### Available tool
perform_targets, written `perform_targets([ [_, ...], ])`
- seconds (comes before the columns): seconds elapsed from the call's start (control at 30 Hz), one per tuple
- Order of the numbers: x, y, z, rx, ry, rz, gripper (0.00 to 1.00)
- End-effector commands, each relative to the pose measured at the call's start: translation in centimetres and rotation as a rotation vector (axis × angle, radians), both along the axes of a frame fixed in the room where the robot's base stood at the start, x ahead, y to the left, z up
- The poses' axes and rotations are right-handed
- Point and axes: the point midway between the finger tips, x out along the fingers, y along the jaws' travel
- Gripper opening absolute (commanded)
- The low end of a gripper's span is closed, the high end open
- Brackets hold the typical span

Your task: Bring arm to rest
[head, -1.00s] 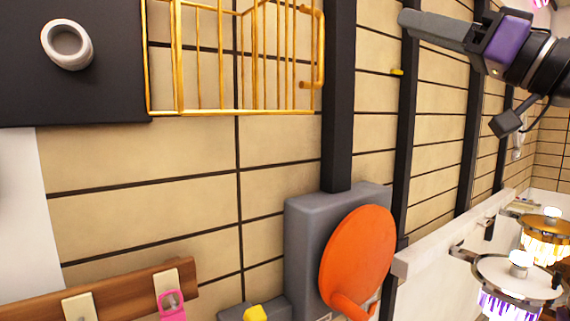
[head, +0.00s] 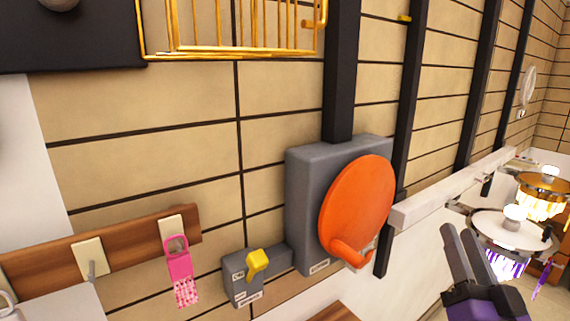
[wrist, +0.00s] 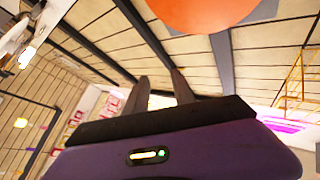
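My gripper (head: 464,252) is at the lower right of the head view, with its purple body at the bottom edge and its two grey fingers pointing up. The fingers stand a little apart with nothing visible between them. In the wrist view the fingers (wrist: 162,92) also stand apart above the dark and purple gripper body. The gripper is in free air, in front of the chandeliers and to the right of the orange disc. The rest of my arm is out of the head view.
An orange disc with a handle (head: 357,212) sits on a grey wall box (head: 304,190). A yellow switch (head: 257,263) and a pink item (head: 180,268) on a wooden rail (head: 130,243) are lower left. A gold rack (head: 240,52) is above. Chandeliers (head: 538,197) hang at right.

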Motion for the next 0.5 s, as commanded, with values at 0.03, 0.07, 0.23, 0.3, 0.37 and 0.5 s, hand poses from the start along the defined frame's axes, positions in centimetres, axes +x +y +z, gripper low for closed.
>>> perform_targets([
  [0.03,-1.5,0.3,-2.1,-0.010,0.024,-0.019,0.30],
  [0.07,-2.4,0.5,-3.1,-0.018,0.033,-0.029,0.30],
  [0.23,-7.4,1.5,-7.8,-0.072,0.091,-0.081,0.30],
  [0.3,-9.6,2.1,-9.5,-0.096,0.118,-0.093,0.30],
  [0.37,-11.5,2.5,-10.9,-0.118,0.143,-0.102,0.30],
  [0.5,-16.0,3.7,-13.5,-0.172,0.203,-0.110,0.30],
])
